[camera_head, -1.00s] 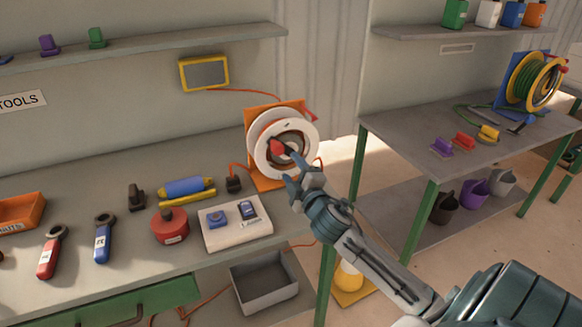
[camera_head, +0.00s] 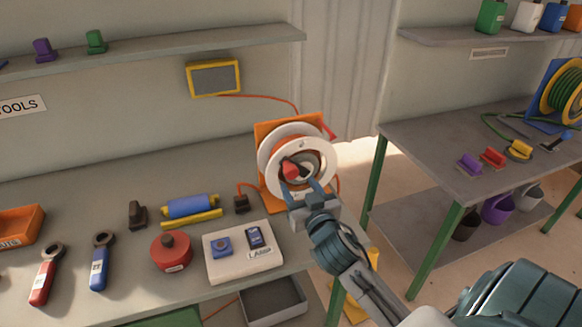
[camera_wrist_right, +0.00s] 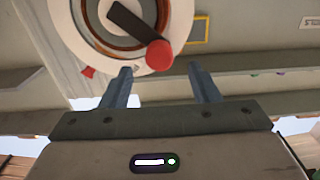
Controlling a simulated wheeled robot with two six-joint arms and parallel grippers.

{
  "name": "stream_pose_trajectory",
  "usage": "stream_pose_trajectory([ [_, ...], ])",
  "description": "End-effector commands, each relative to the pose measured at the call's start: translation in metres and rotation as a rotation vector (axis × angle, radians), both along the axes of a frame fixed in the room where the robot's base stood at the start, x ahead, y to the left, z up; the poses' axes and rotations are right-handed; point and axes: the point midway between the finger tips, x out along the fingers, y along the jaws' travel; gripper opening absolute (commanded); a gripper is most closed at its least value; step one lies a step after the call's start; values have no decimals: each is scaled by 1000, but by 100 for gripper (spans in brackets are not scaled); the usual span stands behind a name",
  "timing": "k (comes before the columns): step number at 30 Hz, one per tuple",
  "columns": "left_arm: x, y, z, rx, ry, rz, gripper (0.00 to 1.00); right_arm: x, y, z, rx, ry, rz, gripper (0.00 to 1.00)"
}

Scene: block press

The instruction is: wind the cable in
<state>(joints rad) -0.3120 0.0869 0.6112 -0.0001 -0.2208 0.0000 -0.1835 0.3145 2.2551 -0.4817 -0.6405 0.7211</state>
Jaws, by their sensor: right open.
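The cable reel (camera_head: 297,133) has white flanges on an orange backing plate at the back right of the bench. It carries a dark crank with a red knob (camera_head: 290,171). In the right wrist view, the knob (camera_wrist_right: 160,55) sits just beyond the gap between my fingertips. My right gripper (camera_head: 302,187) is open in front of the reel, its fingers on either side below the knob. Whether a finger touches the knob cannot be told. An orange cable (camera_head: 248,187) runs from a black plug (camera_head: 241,203) to the reel's lower left. My left gripper is out of view.
A white switch board (camera_head: 225,267), a red round canister (camera_head: 171,251) and a blue roller (camera_head: 190,206) lie left of the reel. A yellow-framed lamp (camera_head: 214,77) hangs behind, its red cable running toward the reel. A second bench (camera_head: 430,140) stands at the right.

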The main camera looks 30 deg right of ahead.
Motion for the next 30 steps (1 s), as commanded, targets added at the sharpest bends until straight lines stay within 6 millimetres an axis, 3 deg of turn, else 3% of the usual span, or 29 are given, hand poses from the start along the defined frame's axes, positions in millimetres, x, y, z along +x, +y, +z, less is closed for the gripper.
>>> stream_pose_trajectory([
  [5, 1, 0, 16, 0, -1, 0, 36, 34, -8, 4, -1, 0, -2, 56],
  [10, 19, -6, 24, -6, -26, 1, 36, 56, -14, 2, -1, 1, -1, 56],
  [14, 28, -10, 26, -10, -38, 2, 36, 64, -15, 1, -1, 0, 0, 56],
  [23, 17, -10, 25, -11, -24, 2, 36, 66, -16, 0, -2, 0, 0, 56],
  [30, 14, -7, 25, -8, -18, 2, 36, 66, -16, 0, -2, 0, 0, 8],
])
